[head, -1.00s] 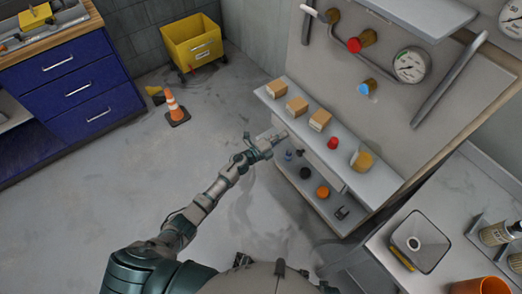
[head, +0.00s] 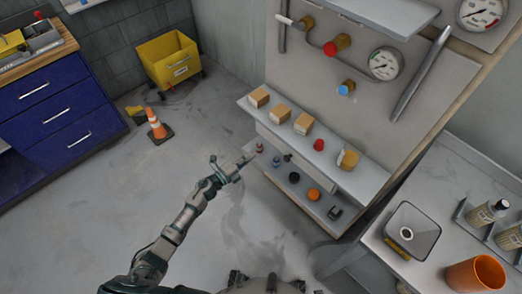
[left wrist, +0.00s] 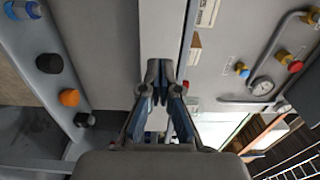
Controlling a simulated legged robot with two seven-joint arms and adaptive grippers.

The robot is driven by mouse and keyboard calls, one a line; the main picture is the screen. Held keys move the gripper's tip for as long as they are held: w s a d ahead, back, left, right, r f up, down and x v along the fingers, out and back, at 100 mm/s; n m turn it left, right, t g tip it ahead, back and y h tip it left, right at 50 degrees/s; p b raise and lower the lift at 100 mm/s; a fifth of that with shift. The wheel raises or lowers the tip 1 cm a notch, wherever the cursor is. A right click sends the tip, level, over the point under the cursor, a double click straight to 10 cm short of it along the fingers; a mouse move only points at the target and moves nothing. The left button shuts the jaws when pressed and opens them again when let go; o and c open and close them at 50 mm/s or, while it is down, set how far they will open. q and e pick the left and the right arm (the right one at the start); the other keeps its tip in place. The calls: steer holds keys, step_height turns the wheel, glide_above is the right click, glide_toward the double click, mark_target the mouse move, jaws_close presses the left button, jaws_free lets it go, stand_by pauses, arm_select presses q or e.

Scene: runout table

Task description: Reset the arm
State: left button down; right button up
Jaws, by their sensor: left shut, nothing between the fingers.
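My left arm reaches up from the bottom of the head view. Its gripper (head: 240,163) is shut and empty, just left of the lower shelf (head: 265,168) of the panel stand, apart from the things on it as far as I can see. In the left wrist view the two fingers (left wrist: 160,75) meet at their tips with nothing between them, in front of a pale shelf edge (left wrist: 163,25). My right gripper is not in view.
The upper shelf (head: 365,185) holds boxes (head: 280,113) and a red knob (head: 318,145). Lower-shelf knobs include an orange one (head: 313,194). A bench (head: 375,245) is at right.

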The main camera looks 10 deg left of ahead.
arm_select(q)
steer(key=s+a+f+n+g+y, duration=0.1)
steer(key=s+a+f+n+y, duration=0.35)
steer(key=f, duration=0.35)
steer(key=s+a+f+n+g+y, duration=0.1)
steer(key=s+a+f+n+y, duration=0.2)
steer(key=s+f+n, duration=0.45)
steer(key=s+a+f+n+g+y, duration=0.1)
steer(key=s+a+f+n+y, duration=0.25)
steer(key=f, duration=0.65)
steer(key=s+d+f+n+g, duration=0.1)
steer(key=s+f+n+g, duration=0.3)
steer(key=s, duration=1)
steer(key=s+d+f+n+g, duration=0.2)
steer(key=s+f+n+g, duration=0.2)
steer(key=s+f, duration=0.7)
steer(key=s+g, duration=0.1)
steer(key=s, duration=0.1)
steer(key=shift+s+f+g, duration=0.15)
steer(key=shift+s+g, duration=0.15)
steer(key=shift+s, duration=0.1)
steer(key=shift+a+f, duration=0.1)
steer(key=shift+a, duration=0.1)
steer(key=shift+d, duration=0.15)
